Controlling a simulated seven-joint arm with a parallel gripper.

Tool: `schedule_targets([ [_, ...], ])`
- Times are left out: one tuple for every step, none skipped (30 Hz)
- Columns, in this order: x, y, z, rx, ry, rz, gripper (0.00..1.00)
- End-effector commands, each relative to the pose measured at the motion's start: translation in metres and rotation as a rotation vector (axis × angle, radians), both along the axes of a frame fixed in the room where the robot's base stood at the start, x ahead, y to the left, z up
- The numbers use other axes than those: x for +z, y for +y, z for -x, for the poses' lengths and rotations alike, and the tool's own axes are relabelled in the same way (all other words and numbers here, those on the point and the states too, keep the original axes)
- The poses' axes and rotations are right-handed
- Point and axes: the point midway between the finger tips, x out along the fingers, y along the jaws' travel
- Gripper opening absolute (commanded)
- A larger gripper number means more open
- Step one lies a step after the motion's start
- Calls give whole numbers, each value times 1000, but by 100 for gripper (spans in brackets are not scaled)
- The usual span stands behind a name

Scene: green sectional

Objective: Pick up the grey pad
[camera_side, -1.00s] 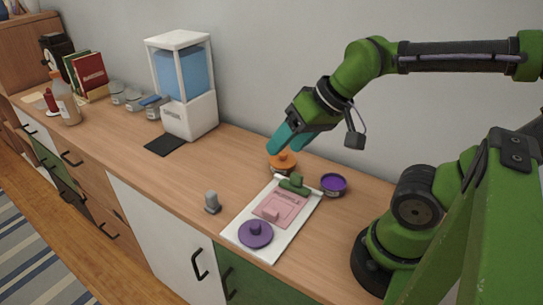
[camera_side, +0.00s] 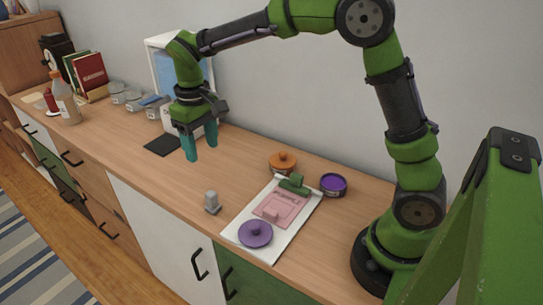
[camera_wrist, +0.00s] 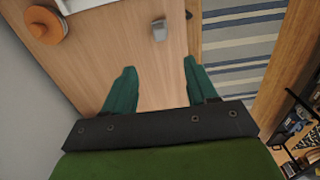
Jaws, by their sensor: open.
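A small grey piece (camera_side: 211,202), a block standing on a low base, sits on the wooden counter left of the white board; I take it for the grey pad. It also shows in the wrist view (camera_wrist: 159,31), beyond my fingertips and roughly in line with the gap between them. My gripper (camera_side: 201,150) is open and empty, its teal fingers pointing down above the counter, behind the grey piece in the side view and apart from it.
The white board (camera_side: 248,222) holds a pink pad (camera_side: 290,211), a purple knobbed disc (camera_side: 255,234) and a green clip (camera_side: 294,183). A dark mat (camera_side: 162,145) lies by the dispenser (camera_side: 158,75). Counter around the grey piece is clear.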

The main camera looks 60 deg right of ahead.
Motion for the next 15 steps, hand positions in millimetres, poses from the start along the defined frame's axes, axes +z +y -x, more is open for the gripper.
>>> schedule_targets([
  [-10,0,1,2,4,0,57],
  [-16,0,1,1,4,1,57],
  [-25,0,1,1,5,0,57],
  [-32,0,1,1,5,0,57],
  [-38,0,1,0,5,0,57],
  [-47,0,1,0,5,0,57],
  [-54,0,2,1,5,0,57],
  [-60,0,1,0,4,0,57],
  [-69,0,1,0,4,-1,57],
  [-75,0,1,0,5,-1,57],
  [-80,0,1,0,3,-1,57],
  [-87,0,1,0,2,-1,57],
  [-92,0,1,0,2,-1,57],
  [-95,0,1,0,1,-1,57],
  [-100,0,1,-1,1,-1,57],
])
